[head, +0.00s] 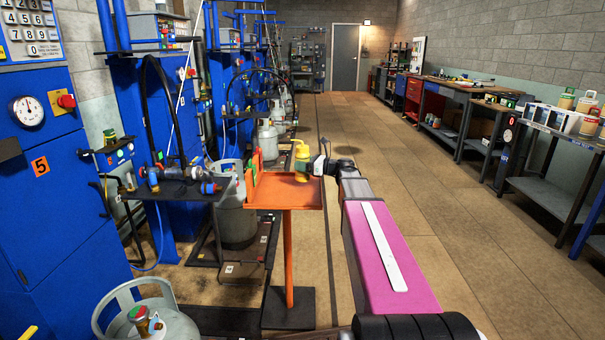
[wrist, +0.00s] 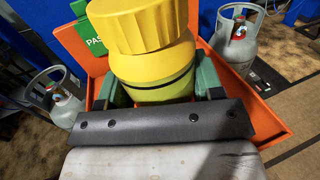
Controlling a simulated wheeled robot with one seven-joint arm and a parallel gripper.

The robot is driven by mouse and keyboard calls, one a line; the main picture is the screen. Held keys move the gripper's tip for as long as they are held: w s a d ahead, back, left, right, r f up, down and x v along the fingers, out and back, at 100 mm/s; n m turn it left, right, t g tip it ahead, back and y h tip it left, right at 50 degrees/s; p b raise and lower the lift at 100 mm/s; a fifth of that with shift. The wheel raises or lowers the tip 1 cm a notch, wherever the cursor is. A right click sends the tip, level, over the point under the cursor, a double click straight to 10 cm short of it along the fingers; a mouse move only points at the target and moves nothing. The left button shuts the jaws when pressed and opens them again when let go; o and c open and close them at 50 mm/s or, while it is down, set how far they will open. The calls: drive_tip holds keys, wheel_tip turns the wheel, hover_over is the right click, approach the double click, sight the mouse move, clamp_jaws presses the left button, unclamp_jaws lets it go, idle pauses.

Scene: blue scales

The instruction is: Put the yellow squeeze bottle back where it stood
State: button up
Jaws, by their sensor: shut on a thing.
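The yellow squeeze bottle (head: 302,163) is upright over the orange tray of a stand (head: 284,208), near the tray's right side. In the wrist view the bottle (wrist: 150,65) fills the middle, its ribbed yellow cap towards the camera. My gripper (head: 308,166) is shut on the bottle, with a green finger on each side of it in the wrist view (wrist: 162,88). The bottle's base is hidden in the wrist view, and I cannot tell whether it touches the tray.
The orange stand has a raised back plate with a green label (wrist: 78,38). A blue-and-metal valve assembly on a dark shelf (head: 185,188) is left of it. Grey gas cylinders (head: 238,220) stand nearby. The floor to the right (head: 400,170) is clear up to the workbenches.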

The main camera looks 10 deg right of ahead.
drive_tip(key=shift+f, duration=1.95)
drive_tip(key=o, duration=1.1)
drive_tip(key=shift+f, duration=0.15)
drive_tip(key=shift+s+d, duration=0.2)
drive_tip(key=shift+d, duration=0.05)
drive_tip(key=v, duration=1.1)
drive_tip(key=shift+d, duration=0.2)
